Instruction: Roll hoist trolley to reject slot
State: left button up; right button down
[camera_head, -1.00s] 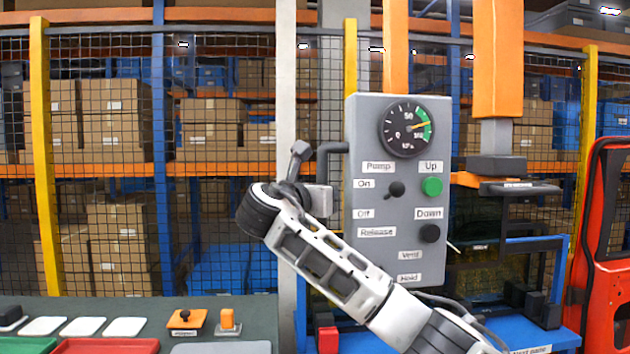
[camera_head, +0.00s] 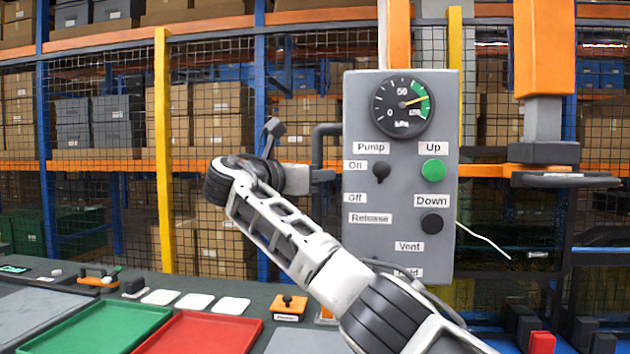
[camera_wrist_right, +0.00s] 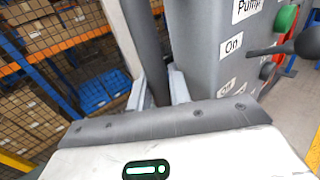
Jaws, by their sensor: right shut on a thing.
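A grey hoist control box (camera_head: 440,230) hangs upright in front of me, with a pressure gauge (camera_head: 403,105), a green Up button and a black Down button. A dark bar handle (camera_head: 324,134) stands on its left side. My right gripper (camera_head: 310,178) is at this bar and shut on it; the wrist view shows the bar (camera_wrist_right: 146,40) between the fingers (camera_wrist_right: 158,88). The orange hoist column (camera_head: 543,50) with its dark lower head (camera_head: 543,152) hangs to the right. The trolley and any marked reject slot are not visible. My left gripper is not in view.
A bench at lower left carries a green tray (camera_head: 95,330), a red tray (camera_head: 200,335), white pads (camera_head: 194,300) and an orange-based knob (camera_head: 290,306). A mesh fence with a yellow post (camera_head: 163,150) stands before racks of boxes. A red block (camera_head: 541,342) is at lower right.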

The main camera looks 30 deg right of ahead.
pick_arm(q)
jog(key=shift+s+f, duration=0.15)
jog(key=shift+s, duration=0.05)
pick_arm(e)
jog(key=shift+w+a+r+t, duration=0.25)
jog(key=shift+a+t, duration=0.05)
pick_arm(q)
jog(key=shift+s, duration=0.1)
pick_arm(e)
jog(key=c, duration=1.6)
grip_release()
jog(key=shift+o, duration=1.3)
jog(key=shift+w+f, duration=0.1)
jog(key=shift+f, duration=0.05)
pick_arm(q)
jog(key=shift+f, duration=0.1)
pick_arm(e)
jog(key=shift+a, duration=0.1)
pick_arm(q)
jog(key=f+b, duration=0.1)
jog(key=b, duration=0.2)
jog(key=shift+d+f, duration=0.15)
pick_arm(e)
jog(key=v, duration=1.6)
